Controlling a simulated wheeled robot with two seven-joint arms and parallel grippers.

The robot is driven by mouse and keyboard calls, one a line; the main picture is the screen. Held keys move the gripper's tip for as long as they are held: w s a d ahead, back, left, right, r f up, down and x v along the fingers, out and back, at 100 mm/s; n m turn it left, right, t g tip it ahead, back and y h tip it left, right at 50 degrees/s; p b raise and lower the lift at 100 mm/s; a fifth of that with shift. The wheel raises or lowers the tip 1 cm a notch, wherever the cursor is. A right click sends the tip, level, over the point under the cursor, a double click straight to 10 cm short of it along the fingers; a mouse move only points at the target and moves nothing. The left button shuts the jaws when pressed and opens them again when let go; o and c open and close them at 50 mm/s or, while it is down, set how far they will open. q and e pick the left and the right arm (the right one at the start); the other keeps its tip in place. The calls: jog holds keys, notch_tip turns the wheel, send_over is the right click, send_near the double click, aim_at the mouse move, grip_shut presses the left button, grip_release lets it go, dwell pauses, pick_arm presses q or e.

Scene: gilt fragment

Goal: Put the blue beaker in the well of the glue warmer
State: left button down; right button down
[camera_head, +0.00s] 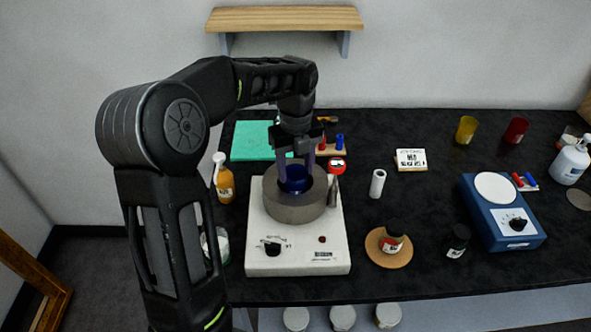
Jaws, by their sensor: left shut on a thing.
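The glue warmer is a white box (297,256) with a dial on its front and a grey round well (296,212) on top, near the left of the black table. The blue beaker (294,181) is upright inside the ring of the well, its rim showing. My left gripper (296,168) reaches down from above and is shut on the beaker. Whether the beaker's base touches the well floor is hidden. My right gripper is not in view.
An orange bottle (224,184) stands close left of the warmer. A white roll (377,183), a jar on a cork mat (373,249) and a dark bottle (457,240) stand to the right. A blue hotplate (525,236) is farther right. A wooden shelf (284,17) is on the wall.

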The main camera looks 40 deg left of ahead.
pick_arm(q)
jog(key=shift+f, duration=0.55)
jog(key=c, duration=0.6)
grip_release()
jog(key=shift+f, duration=0.1)
notch_tip(320, 180, up, 12)
jog(key=p, duration=0.2)
jog(key=shift+r, duration=0.2)
jog(key=shift+f, duration=0.1)
